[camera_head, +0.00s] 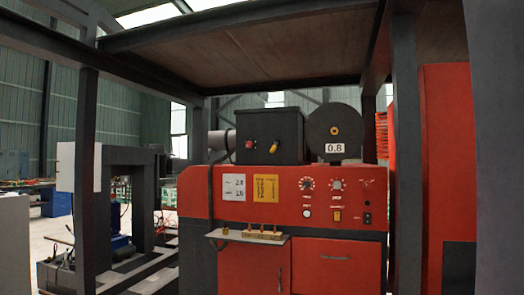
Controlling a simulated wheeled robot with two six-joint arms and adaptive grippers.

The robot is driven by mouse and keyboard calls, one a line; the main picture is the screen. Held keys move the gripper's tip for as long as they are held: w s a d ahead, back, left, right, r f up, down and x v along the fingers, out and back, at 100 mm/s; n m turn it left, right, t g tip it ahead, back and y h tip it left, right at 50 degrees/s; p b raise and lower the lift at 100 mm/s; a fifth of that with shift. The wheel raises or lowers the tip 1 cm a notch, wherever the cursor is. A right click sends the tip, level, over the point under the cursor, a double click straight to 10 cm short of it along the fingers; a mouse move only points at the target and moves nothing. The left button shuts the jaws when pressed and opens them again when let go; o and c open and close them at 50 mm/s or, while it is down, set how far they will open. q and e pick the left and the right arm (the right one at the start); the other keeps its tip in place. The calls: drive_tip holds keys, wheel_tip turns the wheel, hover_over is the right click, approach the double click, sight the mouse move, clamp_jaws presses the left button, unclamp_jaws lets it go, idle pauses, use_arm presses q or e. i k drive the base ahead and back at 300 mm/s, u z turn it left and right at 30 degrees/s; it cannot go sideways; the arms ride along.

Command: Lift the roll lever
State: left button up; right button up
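A red machine cabinet (230,205) with dark sides stands ahead, at the centre of the view. A dark box (287,131) on top carries a red knob (249,144) and a small yellow-orange lever (275,146). A small ledge (217,236) on the cabinet front carries several short brass-coloured pegs or levers (262,231). I cannot tell which of these is the roll lever. Neither of my grippers is in view.
A dark round reel (334,131) marked 0.8 sits beside the box. Dark steel posts (87,165) and (406,150) stand left and right, under a low brown roof panel (250,50). A red cabinet (448,160) stands at right. Some floor (52,232) shows at left.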

sight(273, 149)
drive_tip(key=i, duration=0.2)
drive_tip(key=k, duration=0.45)
drive_tip(key=u, duration=0.85)
drive_tip(key=i, duration=2.45)
drive_tip(key=z, duration=2.55)
